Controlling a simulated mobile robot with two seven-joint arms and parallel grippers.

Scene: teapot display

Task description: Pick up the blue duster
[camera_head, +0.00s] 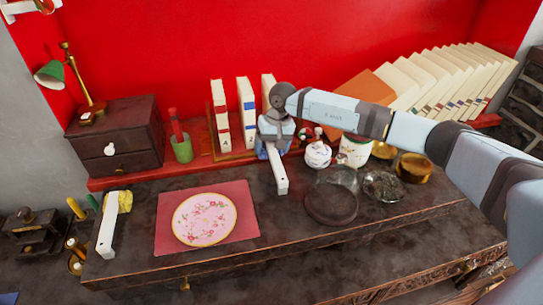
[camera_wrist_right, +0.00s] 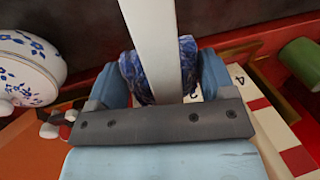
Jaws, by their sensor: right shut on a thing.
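The blue duster has a white handle (camera_head: 279,170) and a fluffy dark blue head (camera_wrist_right: 188,68). My right gripper (camera_head: 270,143) is shut on the duster at its head, in front of the books at the back of the desk. In the right wrist view, the gripper's two fingers (camera_wrist_right: 157,82) press on the head from both sides, and the white handle runs up between them. I cannot tell whether the duster touches the desk or shelf. My left gripper is not in view.
A patterned plate (camera_head: 204,219) lies on a pink mat (camera_head: 165,232). A yellow duster (camera_head: 107,225) lies at the desk's left. Close right of my gripper stand a patterned pot (camera_head: 318,154), a white cup (camera_head: 354,151), a glass dome (camera_head: 335,195) and golden bowls. Books (camera_head: 220,115) stand behind.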

